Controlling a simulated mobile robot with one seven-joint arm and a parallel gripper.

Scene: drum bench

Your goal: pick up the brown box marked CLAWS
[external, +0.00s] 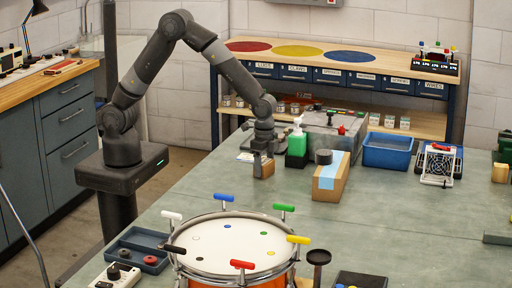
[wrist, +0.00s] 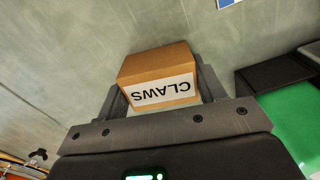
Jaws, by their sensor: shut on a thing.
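The small brown box marked CLAWS (wrist: 158,68) sits between the two fingers of my gripper (wrist: 160,95) in the wrist view. Its white label reads upside down there. In the external view my gripper (external: 262,165) points down at the far part of the bench, shut on the box (external: 267,168), which is partly hidden behind the fingers. I cannot tell whether the box touches the bench top or is just above it.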

